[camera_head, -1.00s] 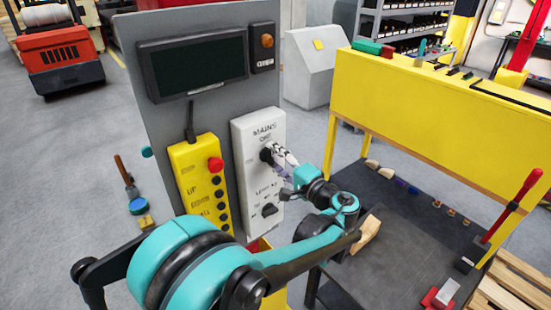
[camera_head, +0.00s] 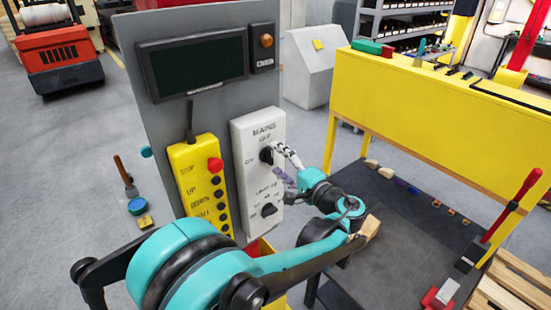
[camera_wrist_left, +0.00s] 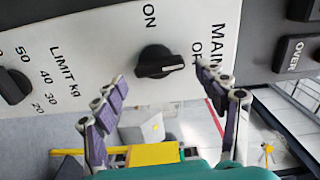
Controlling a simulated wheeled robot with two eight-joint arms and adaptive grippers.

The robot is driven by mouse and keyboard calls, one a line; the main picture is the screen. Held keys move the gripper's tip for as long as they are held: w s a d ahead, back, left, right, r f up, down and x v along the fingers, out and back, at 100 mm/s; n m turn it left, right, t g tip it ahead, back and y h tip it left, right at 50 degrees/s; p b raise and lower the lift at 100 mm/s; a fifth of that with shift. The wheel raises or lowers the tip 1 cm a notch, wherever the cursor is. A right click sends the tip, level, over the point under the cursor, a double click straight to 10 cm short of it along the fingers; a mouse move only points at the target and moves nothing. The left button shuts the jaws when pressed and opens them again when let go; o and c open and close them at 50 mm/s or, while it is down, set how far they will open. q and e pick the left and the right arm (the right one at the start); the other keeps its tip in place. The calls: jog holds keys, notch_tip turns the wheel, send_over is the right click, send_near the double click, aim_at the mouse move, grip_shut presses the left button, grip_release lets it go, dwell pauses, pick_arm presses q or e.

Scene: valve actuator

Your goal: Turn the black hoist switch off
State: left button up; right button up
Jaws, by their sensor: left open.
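The black MAINS switch (camera_head: 266,155) is a rotary knob on a white control box (camera_head: 246,135), with OFF printed above it and ON to its left. In the left wrist view the knob (camera_wrist_left: 158,62) shows a white mark pointing right, toward the side where OFF is printed. My left gripper (camera_head: 284,163) is just right of the knob in the head view. In the wrist view its fingers (camera_wrist_left: 165,105) are spread, one on each side below the knob, with nothing between them. They appear clear of the knob. My right gripper is not visible.
A second black knob, LIMIT kg (camera_head: 267,210), sits lower on the box. A yellow pendant (camera_head: 190,165) with a red button is to the left, and a dark screen (camera_head: 195,65) above. A dark table (camera_head: 410,225) stands right of the panel.

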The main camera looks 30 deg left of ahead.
pick_arm(q)
jog(key=v, duration=1)
jog(key=shift+d, duration=0.25)
jog(key=s+a+f+g+h+b, duration=0.1)
jog(key=s+a+f+h+b, duration=0.2)
jog(key=f, duration=0.4)
jog(key=s+a+f+g+h+b, duration=0.1)
jog(key=s+a+f+h, duration=0.1)
jog(key=s+f+h, duration=0.3)
jog(key=s+d+f+n+t+h+b, duration=0.2)
jog(key=s+d+f+h, duration=0.5)
jog(key=f, duration=0.4)
jog(key=shift+s+d+n+h+b, duration=0.25)
jog(key=shift+d+n+h+b, duration=0.5)
jog(key=shift+d, duration=0.3)
